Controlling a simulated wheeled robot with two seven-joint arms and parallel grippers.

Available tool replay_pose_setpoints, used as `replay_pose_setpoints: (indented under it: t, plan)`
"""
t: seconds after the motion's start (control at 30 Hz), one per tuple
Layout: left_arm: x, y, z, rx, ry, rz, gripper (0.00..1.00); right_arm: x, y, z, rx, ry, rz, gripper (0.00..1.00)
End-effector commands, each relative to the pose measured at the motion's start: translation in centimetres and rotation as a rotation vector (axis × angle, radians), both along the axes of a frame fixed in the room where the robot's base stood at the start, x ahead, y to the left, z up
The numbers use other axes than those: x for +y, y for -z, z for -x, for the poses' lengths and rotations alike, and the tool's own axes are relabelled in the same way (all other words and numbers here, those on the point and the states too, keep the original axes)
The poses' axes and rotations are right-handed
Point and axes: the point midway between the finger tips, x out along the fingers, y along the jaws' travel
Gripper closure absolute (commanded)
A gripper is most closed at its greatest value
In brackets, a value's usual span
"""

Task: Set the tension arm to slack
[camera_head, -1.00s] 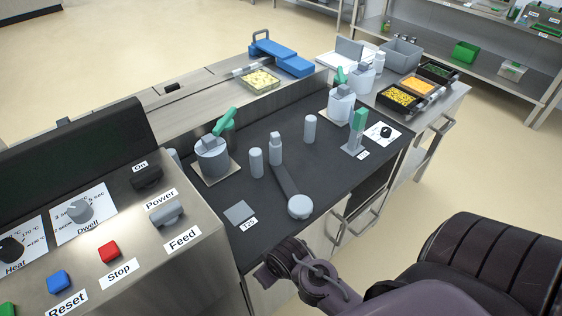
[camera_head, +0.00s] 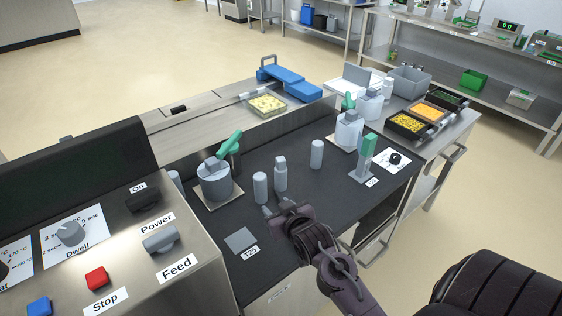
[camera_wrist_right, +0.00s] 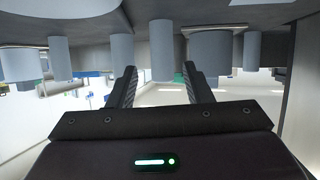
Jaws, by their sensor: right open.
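The tension arm, a grey bar with a round knob at its near end in the earlier head view, is now hidden behind my right gripper. A grey post with a narrower top (camera_head: 280,175) stands at its far end. My right gripper (camera_head: 277,208) is low over the dark deck, just in front of this post, fingers pointing away from me. In the right wrist view its two fingers (camera_wrist_right: 160,75) are apart, with grey cylinders beyond them, apparently upside down. Whether the fingers straddle or touch the arm is unclear. My left gripper is out of view.
Grey posts (camera_head: 260,188) and (camera_head: 317,154) stand close by. A reel with a green lever (camera_head: 215,183) is left, and an upright green-topped lever (camera_head: 366,155) is right. The control panel (camera_head: 190,262) rises at left.

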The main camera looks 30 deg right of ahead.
Motion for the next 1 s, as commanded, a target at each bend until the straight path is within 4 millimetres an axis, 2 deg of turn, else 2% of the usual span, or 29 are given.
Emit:
replay_pose_setpoints:
  t: [0.03, 0.1, 0.3, 0.47, 0.8, 1.0]
  plan:
    - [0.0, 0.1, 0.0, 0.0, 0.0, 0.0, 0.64, -1.6, -0.6, -1.2, -0.088, 0.027, 0.005, 0.55]
    - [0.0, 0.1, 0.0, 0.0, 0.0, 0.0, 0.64, -3.4, -1.8, -2.4, -0.206, 0.054, 0.015, 0.55]
    - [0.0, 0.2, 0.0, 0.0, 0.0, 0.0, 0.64, -6.0, -3.8, -3.5, -0.39, 0.094, 0.031, 0.55]
    - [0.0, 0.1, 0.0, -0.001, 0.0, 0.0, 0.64, -6.6, -4.3, -4.1, -0.427, 0.101, 0.036, 0.55]
    - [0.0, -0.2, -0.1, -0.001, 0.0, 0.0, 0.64, -7.8, -4.4, -9.1, -0.427, 0.1, 0.037, 0.55]
    - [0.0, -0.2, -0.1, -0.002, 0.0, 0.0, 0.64, -8.2, -4.3, -10.9, -0.424, 0.099, 0.037, 0.55]
